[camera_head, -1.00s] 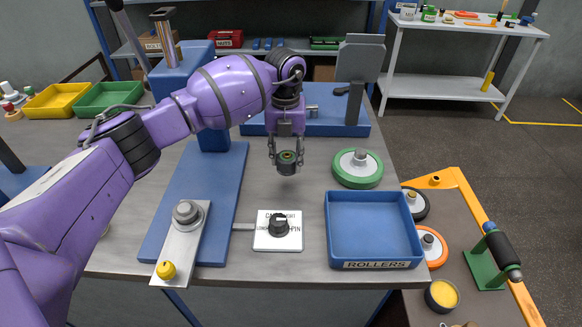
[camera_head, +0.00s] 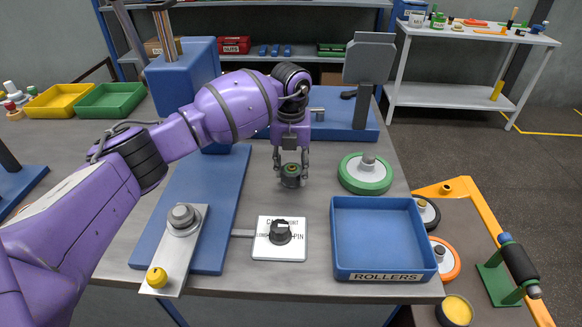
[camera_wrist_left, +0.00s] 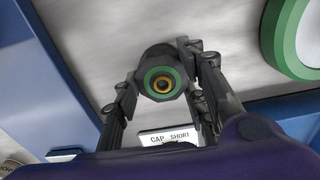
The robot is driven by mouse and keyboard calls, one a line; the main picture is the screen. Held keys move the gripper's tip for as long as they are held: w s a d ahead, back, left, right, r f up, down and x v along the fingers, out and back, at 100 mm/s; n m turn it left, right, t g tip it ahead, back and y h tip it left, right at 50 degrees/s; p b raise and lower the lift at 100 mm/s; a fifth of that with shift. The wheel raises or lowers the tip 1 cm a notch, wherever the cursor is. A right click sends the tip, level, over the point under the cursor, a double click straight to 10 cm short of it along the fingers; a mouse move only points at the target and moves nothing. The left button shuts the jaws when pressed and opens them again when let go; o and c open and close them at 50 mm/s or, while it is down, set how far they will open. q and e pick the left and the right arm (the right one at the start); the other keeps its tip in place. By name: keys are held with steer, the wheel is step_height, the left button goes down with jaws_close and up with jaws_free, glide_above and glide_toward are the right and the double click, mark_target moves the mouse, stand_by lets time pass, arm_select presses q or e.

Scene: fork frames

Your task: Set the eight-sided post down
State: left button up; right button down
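The eight-sided post (camera_head: 292,182) is a short dark piece with a green ring and an orange-brown centre on top. It is upright between the fingers of my left gripper (camera_head: 291,169), over the grey bench behind the switch plate. The left wrist view shows the post's top (camera_wrist_left: 162,83) with the fingers (camera_wrist_left: 160,88) against both sides, so the gripper looks shut on it. The post's foot is at or very near the bench top; I cannot tell if it touches. My right gripper is not in view.
A white switch plate (camera_head: 279,251) with a black knob lies in front. A green-rimmed wheel (camera_head: 348,180) and the blue ROLLERS tray (camera_head: 384,276) are to the right. A blue board (camera_head: 213,222) lies left. Bare bench (camera_head: 318,204) surrounds the post.

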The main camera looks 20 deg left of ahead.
mark_target(291, 167)
arm_select(q)
steer(key=o, duration=0.4)
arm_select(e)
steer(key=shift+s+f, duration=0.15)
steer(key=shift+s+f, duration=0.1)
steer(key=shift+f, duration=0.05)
arm_select(q)
steer(key=shift+r, duration=0.15)
step_height(291, 167, up, 12)
steer(key=p, duration=0.5)
steer(key=shift+s, duration=0.1)
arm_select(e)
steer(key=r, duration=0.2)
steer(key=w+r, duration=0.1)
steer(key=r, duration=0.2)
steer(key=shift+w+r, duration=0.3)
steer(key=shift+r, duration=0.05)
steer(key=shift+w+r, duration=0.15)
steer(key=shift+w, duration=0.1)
